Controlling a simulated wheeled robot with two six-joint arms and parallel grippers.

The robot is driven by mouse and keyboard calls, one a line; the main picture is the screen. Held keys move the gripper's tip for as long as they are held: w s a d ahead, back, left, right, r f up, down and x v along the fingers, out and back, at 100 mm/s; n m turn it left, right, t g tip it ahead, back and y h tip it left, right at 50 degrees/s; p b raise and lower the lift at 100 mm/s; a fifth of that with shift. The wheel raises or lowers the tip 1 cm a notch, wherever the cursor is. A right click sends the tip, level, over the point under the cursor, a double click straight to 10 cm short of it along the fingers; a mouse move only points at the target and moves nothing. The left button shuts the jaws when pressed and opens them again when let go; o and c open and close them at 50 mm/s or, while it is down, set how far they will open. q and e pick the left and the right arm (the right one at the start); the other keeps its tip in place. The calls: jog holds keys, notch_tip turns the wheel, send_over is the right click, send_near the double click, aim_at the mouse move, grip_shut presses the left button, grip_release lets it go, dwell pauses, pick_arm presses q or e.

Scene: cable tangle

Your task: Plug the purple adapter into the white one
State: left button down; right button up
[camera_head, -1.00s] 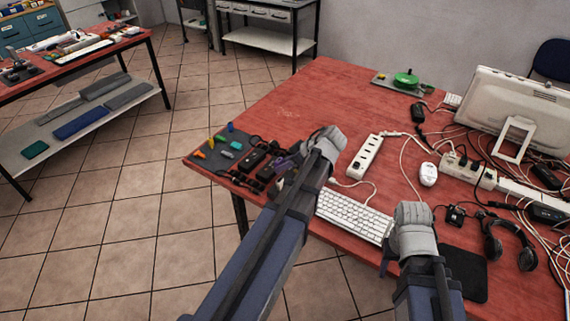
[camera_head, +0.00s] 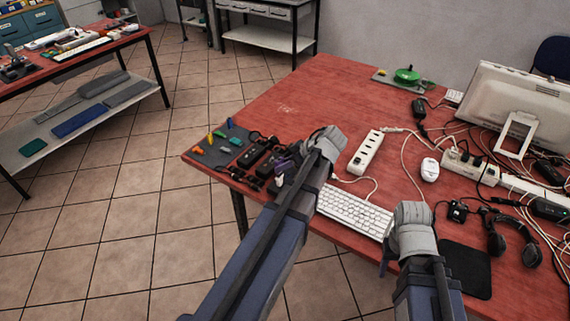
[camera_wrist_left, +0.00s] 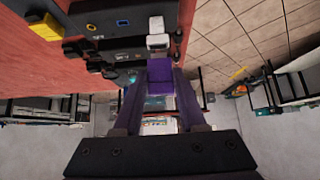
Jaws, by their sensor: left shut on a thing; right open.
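The purple adapter (camera_wrist_left: 160,76) is between the fingers of my left gripper (camera_wrist_left: 160,92), which is shut on it. In the left wrist view, a white adapter (camera_wrist_left: 158,41) lies just beyond the purple one, almost in line with it. I cannot tell whether the two touch. In the head view, my left gripper (camera_head: 287,166) is over the table's near left part beside the dark devices, partly hidden by its own wrist. My right gripper (camera_head: 385,264) is open near the table's front edge, right of the keyboard, mostly hidden behind its wrist.
Black devices (camera_head: 254,155) and a dark mat (camera_head: 207,155) with small coloured pieces lie left of my left gripper. A keyboard (camera_head: 352,211), a white power strip (camera_head: 367,153), a mouse (camera_head: 430,170), headphones (camera_head: 512,240) and tangled cables crowd the right. The far left tabletop is clear.

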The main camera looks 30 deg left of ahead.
pick_arm(q)
jog(key=shift+f+b, duration=1.1)
dwell(0.3)
jog(key=shift+c, duration=2)
grip_release()
jog(key=shift+r, duration=0.1)
jog(key=p+v, duration=0.6)
jog(key=v, duration=0.1)
jog(key=shift+d+r, duration=0.2)
jog(key=shift+d, duration=0.05)
